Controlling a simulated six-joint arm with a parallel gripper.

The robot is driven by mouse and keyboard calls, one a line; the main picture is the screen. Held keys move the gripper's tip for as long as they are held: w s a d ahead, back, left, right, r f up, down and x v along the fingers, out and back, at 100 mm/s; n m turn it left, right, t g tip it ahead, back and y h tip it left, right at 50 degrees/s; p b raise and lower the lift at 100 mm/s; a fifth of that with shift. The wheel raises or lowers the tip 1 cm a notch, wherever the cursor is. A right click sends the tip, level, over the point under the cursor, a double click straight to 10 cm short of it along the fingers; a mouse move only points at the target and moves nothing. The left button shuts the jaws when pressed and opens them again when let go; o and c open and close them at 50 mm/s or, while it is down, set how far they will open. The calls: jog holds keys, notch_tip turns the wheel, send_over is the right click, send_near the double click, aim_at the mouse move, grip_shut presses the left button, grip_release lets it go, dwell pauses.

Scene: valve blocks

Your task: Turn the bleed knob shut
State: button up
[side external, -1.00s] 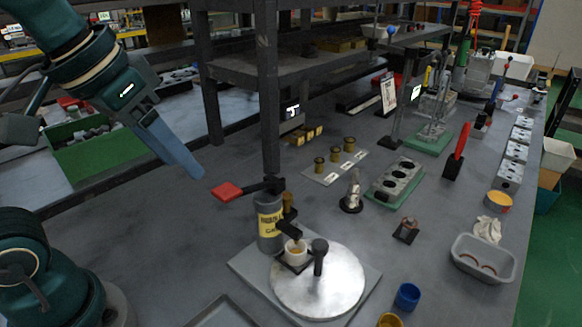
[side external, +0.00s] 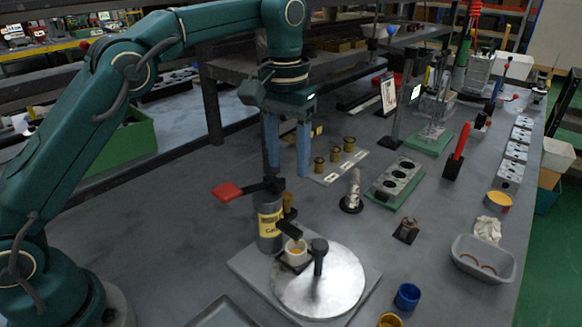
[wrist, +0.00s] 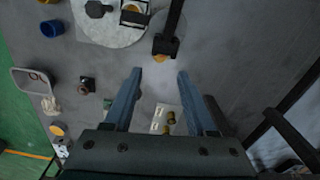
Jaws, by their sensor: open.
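A grey cylinder with a yellow label (side external: 270,222) stands at the back left of a round metal disc (side external: 335,285). A black lever with a red end (side external: 228,192) crosses its top. A small brass knob (side external: 288,201) sits beside the cylinder's top; I cannot tell for sure that it is the bleed knob. My gripper (side external: 289,174) is open and empty, pointing down above the brass knob, apparently apart from it. In the wrist view a brass piece (wrist: 160,57), partly under a black part (wrist: 166,44), shows just beyond the open fingertips.
A strip with several brass pieces (side external: 335,167), a grey block on a green base (side external: 396,180), a blue cup (side external: 407,295) and a grey tub (side external: 483,260) lie around.

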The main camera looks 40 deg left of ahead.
aim_at(288, 194)
jog(key=shift+s+f, duration=0.1)
jog(key=shift+f, duration=2.95)
grip_shut()
